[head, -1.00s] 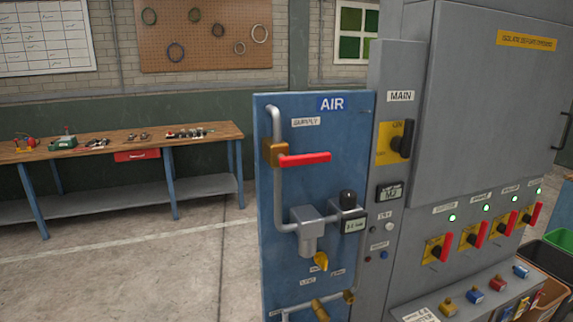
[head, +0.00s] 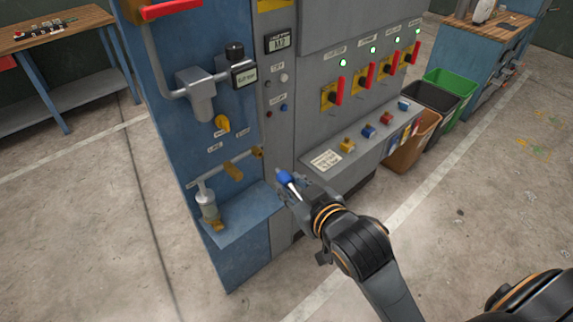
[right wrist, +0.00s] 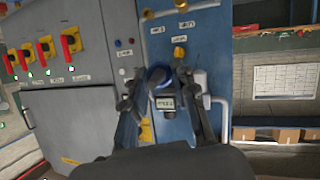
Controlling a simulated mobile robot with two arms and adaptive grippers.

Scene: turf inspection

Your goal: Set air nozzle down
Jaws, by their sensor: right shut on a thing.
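My right gripper (head: 296,190) is shut on the air nozzle (head: 285,177), a small piece with a blue end and a white part, in front of the blue air panel (head: 180,125). In the right wrist view the nozzle's round blue end (right wrist: 158,76) shows between the two fingers. In the head view the gripper is beside the right end of the small blue shelf (head: 248,216) low on the panel. I cannot tell whether the nozzle touches the shelf. My left gripper is not in view.
A grey cylinder (head: 208,203) with brass fittings is at the shelf's left end. The grey cabinet's sloped ledge (head: 350,150) carries coloured buttons. Brown, black and green bins (head: 450,88) stand right. A bench (head: 50,30) is at far left. Open floor lies in front.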

